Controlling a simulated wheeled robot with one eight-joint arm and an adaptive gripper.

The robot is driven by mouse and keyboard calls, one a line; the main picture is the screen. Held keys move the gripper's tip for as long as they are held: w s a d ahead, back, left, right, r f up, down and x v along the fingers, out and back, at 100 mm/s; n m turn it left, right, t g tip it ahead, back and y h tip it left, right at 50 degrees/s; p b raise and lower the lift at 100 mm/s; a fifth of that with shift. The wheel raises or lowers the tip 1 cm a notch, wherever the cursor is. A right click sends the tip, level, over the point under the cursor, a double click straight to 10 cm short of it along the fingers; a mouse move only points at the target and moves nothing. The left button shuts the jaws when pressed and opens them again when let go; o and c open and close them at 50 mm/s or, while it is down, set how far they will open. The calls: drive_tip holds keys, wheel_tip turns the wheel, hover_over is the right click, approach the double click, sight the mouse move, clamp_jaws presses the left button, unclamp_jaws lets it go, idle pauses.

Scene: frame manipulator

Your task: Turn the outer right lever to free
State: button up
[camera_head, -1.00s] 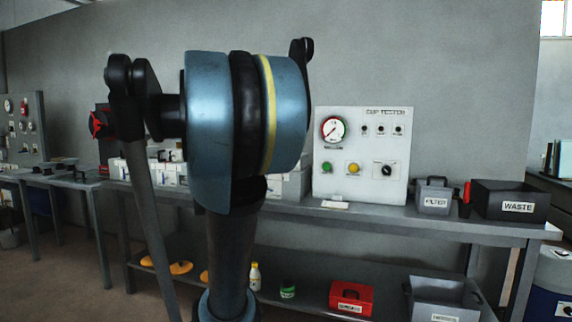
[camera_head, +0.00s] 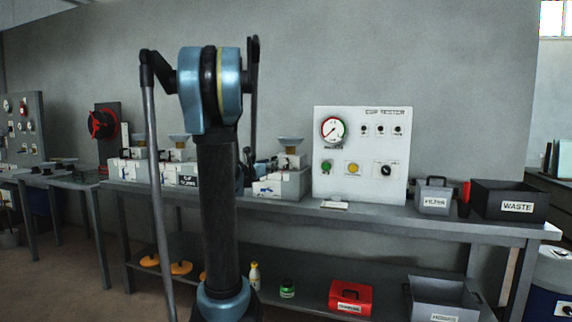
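My gripper is not in view; only my blue and black arm stands up in the middle left, hiding part of the bench behind it. White units stand in a row on the bench: one at the left (camera_head: 126,170), one beside it (camera_head: 182,176), and one right of my arm (camera_head: 283,186). Small dish-like tops (camera_head: 290,142) sit above them. I cannot make out the outer right lever or its position at this size.
A white panel (camera_head: 360,180) with a gauge and knobs stands on the bench (camera_head: 440,227). Right of it are the FILTER box (camera_head: 433,203) and WASTE bin (camera_head: 510,213). A red handwheel (camera_head: 102,124) is at left. A red box (camera_head: 350,297) is on the lower shelf.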

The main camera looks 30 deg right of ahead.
sight(287, 161)
drive_tip(key=x, duration=1.6)
drive_tip(key=shift+c, duration=0.5)
clamp_jaws()
